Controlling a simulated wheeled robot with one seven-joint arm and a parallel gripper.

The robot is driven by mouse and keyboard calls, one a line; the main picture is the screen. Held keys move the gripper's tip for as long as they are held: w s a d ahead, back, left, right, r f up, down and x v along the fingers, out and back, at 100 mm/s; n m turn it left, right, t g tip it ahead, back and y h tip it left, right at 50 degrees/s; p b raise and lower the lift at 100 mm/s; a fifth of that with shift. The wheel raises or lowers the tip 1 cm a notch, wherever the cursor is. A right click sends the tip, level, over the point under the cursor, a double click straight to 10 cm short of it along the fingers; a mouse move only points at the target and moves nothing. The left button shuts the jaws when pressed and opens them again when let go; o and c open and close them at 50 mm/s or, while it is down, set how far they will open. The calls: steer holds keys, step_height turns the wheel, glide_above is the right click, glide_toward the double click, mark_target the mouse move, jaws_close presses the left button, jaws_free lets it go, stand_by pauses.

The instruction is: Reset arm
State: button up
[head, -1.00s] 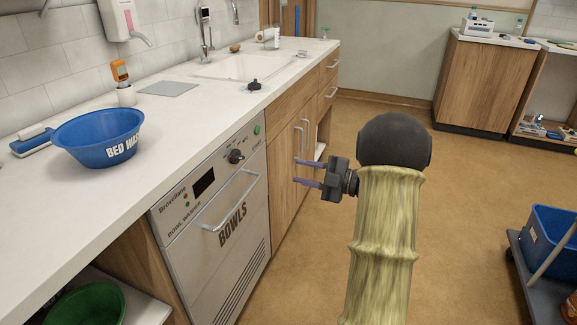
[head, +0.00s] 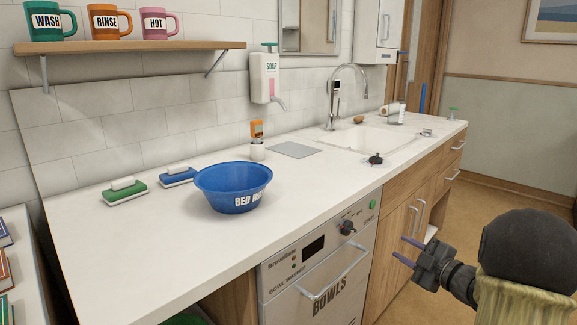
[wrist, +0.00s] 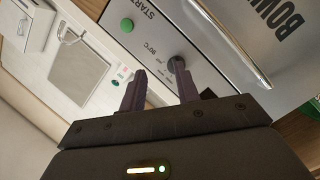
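My gripper (head: 408,251) is at the lower right of the head view, in front of the wooden cabinet doors and right of the bowl washer. Its two purple-grey fingers are apart with nothing between them. In the wrist view the fingers (wrist: 158,90) also stand apart and empty, with the washer's front panel and its dial beyond them. My arm shows bent, with a dark rounded joint and a yellowish sleeve. The gripper touches nothing that I can see.
A blue bowl (head: 228,188) stands on the white counter (head: 150,250). The bowl washer (head: 322,285) is below it, door shut. A shelf (head: 130,46) holds three mugs. Floor at right is free.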

steer(key=s+a+f+m+g+h, duration=0.3)
steer(key=s+a+f+m+g, duration=0.15)
steer(key=s, duration=0.35)
steer(key=s+a+f+m+g+h, duration=0.2)
steer(key=s+a+f+m+g, duration=0.15)
steer(key=s+a+m, duration=0.4)
steer(key=s+a+f+m+g+h, duration=0.3)
steer(key=s+a+f+m+g, duration=0.1)
steer(key=s, duration=0.5)
step_height(320, 180, up, 37)
steer(key=p, duration=3.7)
steer(key=shift+d, duration=0.35)
steer(key=shift+r, duration=0.1)
